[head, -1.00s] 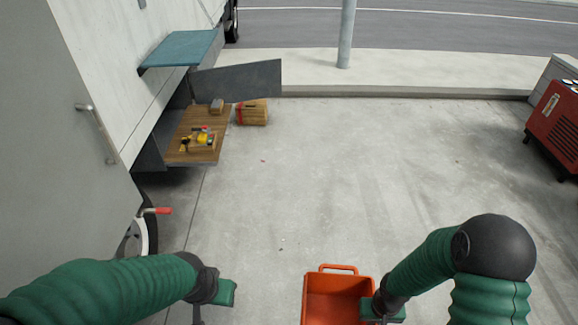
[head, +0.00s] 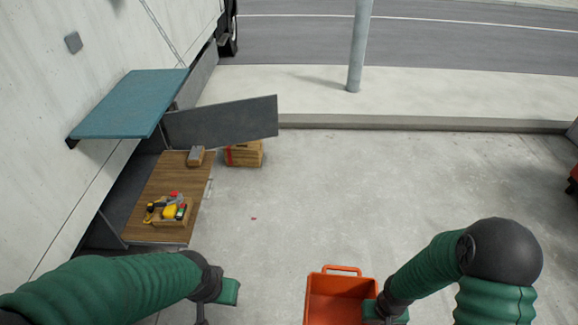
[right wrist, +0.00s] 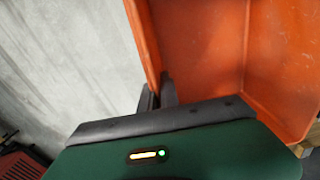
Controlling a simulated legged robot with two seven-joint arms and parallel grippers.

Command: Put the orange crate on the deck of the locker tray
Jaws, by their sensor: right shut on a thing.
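The orange crate (head: 340,298) is at the bottom centre of the head view, open at the top, with a handle on its far edge. My right gripper (head: 377,308) is shut on its right wall; in the right wrist view the fingers (right wrist: 160,95) pinch the wall of the crate (right wrist: 200,45). My left gripper (head: 228,292) is left of the crate, apart from it; its fingers are too unclear to judge. The locker tray (head: 165,228) sticks out from the truck side at the left, with a wooden deck.
A teal shelf (head: 130,103) juts out above the tray's left side. A grey open door panel (head: 222,122) stands behind the tray. A strapped wooden stack (head: 244,153) lies on the ground beyond. A pole (head: 359,45) stands at the kerb.

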